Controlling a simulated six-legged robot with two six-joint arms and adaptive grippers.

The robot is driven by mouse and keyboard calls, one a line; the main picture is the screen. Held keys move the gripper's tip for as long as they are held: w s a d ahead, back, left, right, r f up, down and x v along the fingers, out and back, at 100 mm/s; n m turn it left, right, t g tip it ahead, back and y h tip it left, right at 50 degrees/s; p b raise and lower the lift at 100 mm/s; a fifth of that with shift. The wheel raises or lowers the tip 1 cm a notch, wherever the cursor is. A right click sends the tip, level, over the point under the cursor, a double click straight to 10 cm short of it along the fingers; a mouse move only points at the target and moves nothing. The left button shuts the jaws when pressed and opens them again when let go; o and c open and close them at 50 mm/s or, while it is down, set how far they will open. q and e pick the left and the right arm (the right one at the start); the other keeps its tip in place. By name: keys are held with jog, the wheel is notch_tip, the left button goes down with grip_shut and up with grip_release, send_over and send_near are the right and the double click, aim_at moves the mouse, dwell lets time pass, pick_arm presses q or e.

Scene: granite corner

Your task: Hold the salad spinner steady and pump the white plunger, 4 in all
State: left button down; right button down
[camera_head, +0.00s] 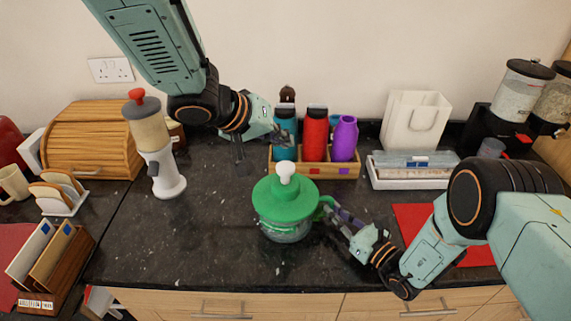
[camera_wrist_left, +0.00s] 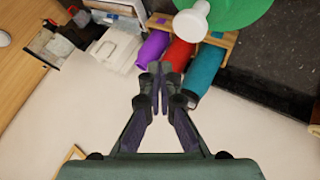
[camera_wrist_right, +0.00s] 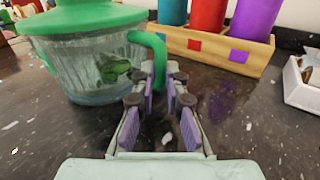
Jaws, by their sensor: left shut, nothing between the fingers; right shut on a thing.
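The salad spinner (camera_head: 285,212) stands upright on the dark counter, with a green lid, a clear bowl and a green side handle (camera_wrist_right: 151,50). Its white plunger (camera_head: 286,171) stands up from the middle of the lid; it also shows in the left wrist view (camera_wrist_left: 191,22). Green leaves (camera_wrist_right: 114,70) show inside the bowl. My right gripper (camera_head: 335,216) is shut on the green handle at the spinner's right side; its fingers also show in the right wrist view (camera_wrist_right: 160,88). My left gripper (camera_head: 240,165) is shut and empty, above and left of the plunger, apart from it.
A wooden holder (camera_head: 340,172) with teal, red and purple bottles stands behind the spinner. A white dispenser with a red top (camera_head: 155,150) stands to the left. A white tray (camera_head: 385,181) and red mat (camera_head: 410,215) lie right.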

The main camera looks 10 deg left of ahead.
aim_at(282, 167)
pick_arm(q)
jog(key=shift+r, duration=0.9)
dwell(1.3)
notch_tip(282, 167, up, 4)
jog(key=shift+f, duration=0.1)
dwell(0.3)
jog(key=shift+f, duration=4.45)
jog(key=shift+f, duration=0.4)
